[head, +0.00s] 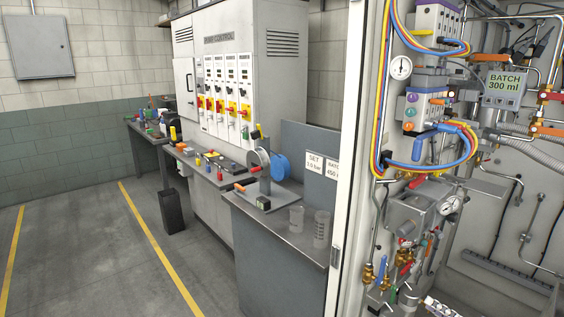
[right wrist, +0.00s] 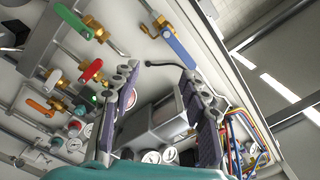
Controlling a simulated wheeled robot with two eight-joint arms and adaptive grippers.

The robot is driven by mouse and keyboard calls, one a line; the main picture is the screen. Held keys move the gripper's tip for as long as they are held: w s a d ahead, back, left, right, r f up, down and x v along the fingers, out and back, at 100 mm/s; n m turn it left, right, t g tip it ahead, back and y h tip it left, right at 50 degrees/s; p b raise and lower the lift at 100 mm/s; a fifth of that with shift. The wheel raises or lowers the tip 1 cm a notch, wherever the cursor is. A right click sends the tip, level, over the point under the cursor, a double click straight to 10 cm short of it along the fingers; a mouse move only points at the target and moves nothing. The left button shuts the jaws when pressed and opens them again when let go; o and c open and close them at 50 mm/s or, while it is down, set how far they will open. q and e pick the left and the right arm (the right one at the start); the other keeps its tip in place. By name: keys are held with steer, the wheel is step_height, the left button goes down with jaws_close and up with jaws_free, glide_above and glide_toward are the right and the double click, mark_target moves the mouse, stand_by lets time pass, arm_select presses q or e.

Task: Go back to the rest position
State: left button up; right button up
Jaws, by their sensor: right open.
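My right gripper (right wrist: 158,72) shows in the right wrist view, with its two dark-padded fingers spread apart and nothing between them. Behind the gap are a grey box-like unit (right wrist: 155,124) and the pale panel of the cabinet. I cannot clearly make out this gripper in the head view. My left gripper is in neither view.
The open cabinet (head: 345,130) with hoses, valves and gauges fills the right of the head view. A grey bench (head: 255,225) with clear cups and a blue reel stands left of it. The floor (head: 90,260) at the left is clear.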

steer(key=w+r+t+h, duration=0.1)
steer(key=w+r+t, duration=0.1)
steer(key=r, duration=0.3)
steer(key=w+a+r+t+h, duration=0.1)
steer(key=w+r+t+h, duration=0.1)
steer(key=r, duration=0.4)
steer(key=w+a+r+t+h, duration=0.1)
steer(key=w+r+t, duration=0.1)
steer(key=r, duration=0.4)
steer(key=shift+w+a+h, duration=0.15)
steer(key=shift+w+h, duration=0.15)
steer(key=shift+w, duration=0.1)
steer(key=s+a+r+m+h, duration=0.3)
steer(key=r+m+h, duration=0.2)
steer(key=r+h, duration=0.5)
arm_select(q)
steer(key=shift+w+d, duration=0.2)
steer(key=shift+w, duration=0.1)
arm_select(e)
steer(key=s+a+f+n+g+y, duration=0.1)
steer(key=s+a+f+n+g, duration=0.3)
steer(key=s+a+f, duration=0.6)
steer(key=s+a+f+n+g+y, duration=0.2)
steer(key=s+a+f+g, duration=0.7)
steer(key=s+f, duration=0.6)
steer(key=shift+s+a+n, duration=0.9)
steer(key=shift+f, duration=0.1)
